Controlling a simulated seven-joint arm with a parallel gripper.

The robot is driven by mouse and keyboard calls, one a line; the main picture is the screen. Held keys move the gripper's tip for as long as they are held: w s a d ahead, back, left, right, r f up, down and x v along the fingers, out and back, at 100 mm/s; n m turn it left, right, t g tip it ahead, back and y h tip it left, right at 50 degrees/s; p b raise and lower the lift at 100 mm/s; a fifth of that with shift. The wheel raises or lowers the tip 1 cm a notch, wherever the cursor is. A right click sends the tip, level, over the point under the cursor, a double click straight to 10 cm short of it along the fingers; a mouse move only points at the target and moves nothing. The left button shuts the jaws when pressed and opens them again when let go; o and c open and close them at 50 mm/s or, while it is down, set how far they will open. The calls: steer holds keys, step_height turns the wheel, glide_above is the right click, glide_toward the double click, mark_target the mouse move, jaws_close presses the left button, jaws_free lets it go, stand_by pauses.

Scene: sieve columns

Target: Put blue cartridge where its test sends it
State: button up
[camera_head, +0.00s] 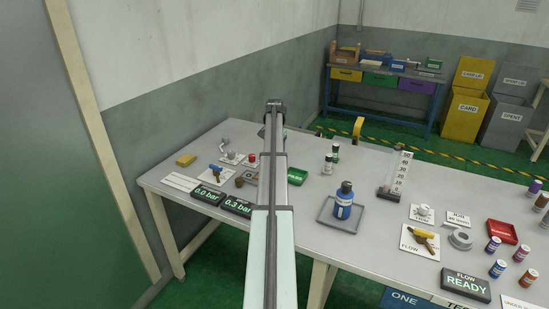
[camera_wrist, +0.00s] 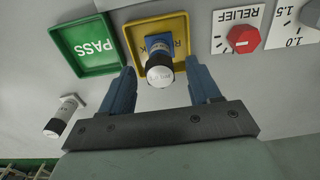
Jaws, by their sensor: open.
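A blue cartridge (camera_wrist: 158,44) with a white end stands in a yellow tray (camera_wrist: 133,36) in the wrist view, its white end toward the camera. The tray's lettering is partly hidden by the cartridge. My gripper (camera_wrist: 159,82) is open, with one blue finger on each side of the cartridge and visible gaps between. A green PASS tray (camera_wrist: 84,72) beside the yellow one looks empty. In the head view the green tray (camera_head: 297,176) shows right of my arm; my fingers and the blue cartridge are hidden behind the arm.
A red RELIEF knob (camera_wrist: 242,38) and a dial (camera_wrist: 298,22) are on the other side. Displays read 0.0 bar (camera_head: 207,194) and 0.3 bar (camera_head: 237,205). A blue bottle (camera_head: 344,203) stands on a grey tray.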

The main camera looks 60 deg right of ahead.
step_height(320, 180, up, 8)
stand_by(0.4)
stand_by(0.4)
